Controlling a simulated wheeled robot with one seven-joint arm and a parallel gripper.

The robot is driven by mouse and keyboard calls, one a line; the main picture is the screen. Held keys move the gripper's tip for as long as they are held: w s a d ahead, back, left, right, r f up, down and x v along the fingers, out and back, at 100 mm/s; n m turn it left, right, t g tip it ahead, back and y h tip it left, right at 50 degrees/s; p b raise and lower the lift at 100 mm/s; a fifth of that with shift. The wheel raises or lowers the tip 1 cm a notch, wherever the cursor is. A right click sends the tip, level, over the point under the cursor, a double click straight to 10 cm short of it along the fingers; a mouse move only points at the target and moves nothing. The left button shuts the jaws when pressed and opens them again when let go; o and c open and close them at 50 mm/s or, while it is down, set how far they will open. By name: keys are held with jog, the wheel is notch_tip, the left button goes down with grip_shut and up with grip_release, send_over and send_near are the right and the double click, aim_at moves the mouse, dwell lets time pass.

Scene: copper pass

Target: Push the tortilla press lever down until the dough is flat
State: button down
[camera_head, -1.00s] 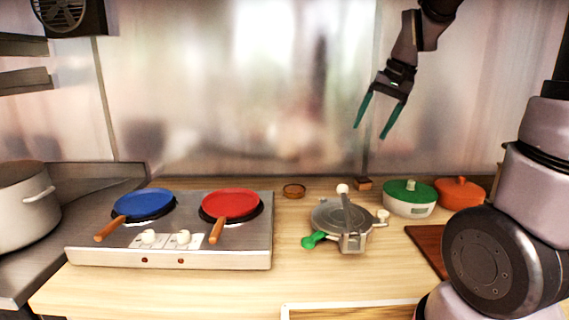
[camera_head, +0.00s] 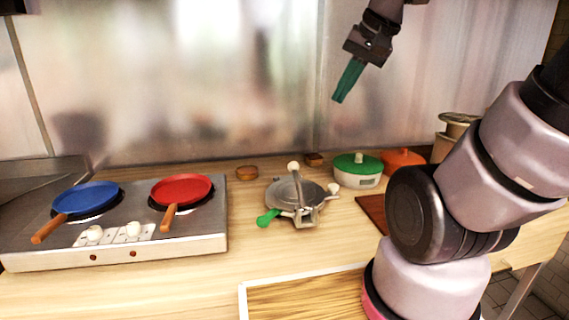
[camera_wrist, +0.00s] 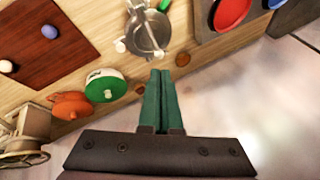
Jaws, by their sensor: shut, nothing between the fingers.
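The tortilla press (camera_head: 296,193) is a round grey metal press on the wooden counter, right of the stove. Its lever (camera_head: 296,188) has a pale knob (camera_head: 293,167) at its end and shows raised at an angle. A green handle (camera_head: 268,218) sticks out at its front left. The press also shows in the wrist view (camera_wrist: 150,32). No dough shows; I cannot see between the plates. My gripper (camera_head: 338,99) is shut and empty, high above the counter and behind the press, apart from it. Its green fingers lie together in the wrist view (camera_wrist: 160,72).
A stove (camera_head: 150,248) with a blue pan (camera_head: 86,197) and a red pan (camera_head: 182,189) stands left. A green-lidded pot (camera_head: 357,168) and an orange pot (camera_head: 403,159) stand right of the press. A wood-topped, white-edged surface (camera_head: 305,298) lies in front. Counter between stove and press is mostly clear.

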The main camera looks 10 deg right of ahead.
jog(key=w+d+f+m+g+y, duration=0.1)
jog(key=w+d+f+m+y, duration=0.3)
jog(key=w+f, duration=0.65)
jog(key=w+d+f+m+y, duration=0.2)
jog(key=w+f+m+y, duration=0.35)
jog(key=f, duration=0.75)
jog(key=shift+m+h, duration=0.25)
jog(key=shift+h, duration=0.5)
jog(key=x, duration=0.3)
jog(key=w+x, duration=0.1)
jog(key=x, duration=0.3)
jog(key=w+x, duration=0.1)
jog(key=x, duration=0.2)
jog(key=shift+w+r, duration=0.15)
jog(key=shift+w, duration=0.15)
jog(key=shift+s+r, duration=0.3)
jog(key=shift+r, duration=0.4)
